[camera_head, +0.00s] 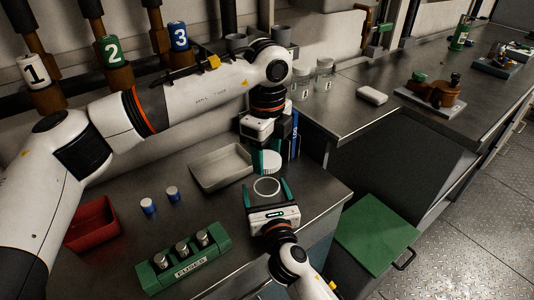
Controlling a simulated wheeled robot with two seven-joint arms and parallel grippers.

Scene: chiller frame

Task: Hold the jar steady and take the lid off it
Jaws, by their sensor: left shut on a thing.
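The glass jar (267,187) stands on the steel bench with its round open rim facing up. My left gripper (269,158) is shut on the white lid (271,162), just behind the jar and apart from its rim. One of its teal fingers shows at the lid's left side; the other is mostly hidden. My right gripper (267,190) comes from the front, with its two teal fingers spread on either side of the jar. Small gaps show between the fingers and the jar. The jar's lower body is hard to make out.
A pale tray (208,183) lies left of the lid. A red bin (88,240), two blue-white vials (148,206) and a green fuse holder (160,283) stand on the left. Two lidded jars (325,70) stand at the back right. The bench edge is close on the right.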

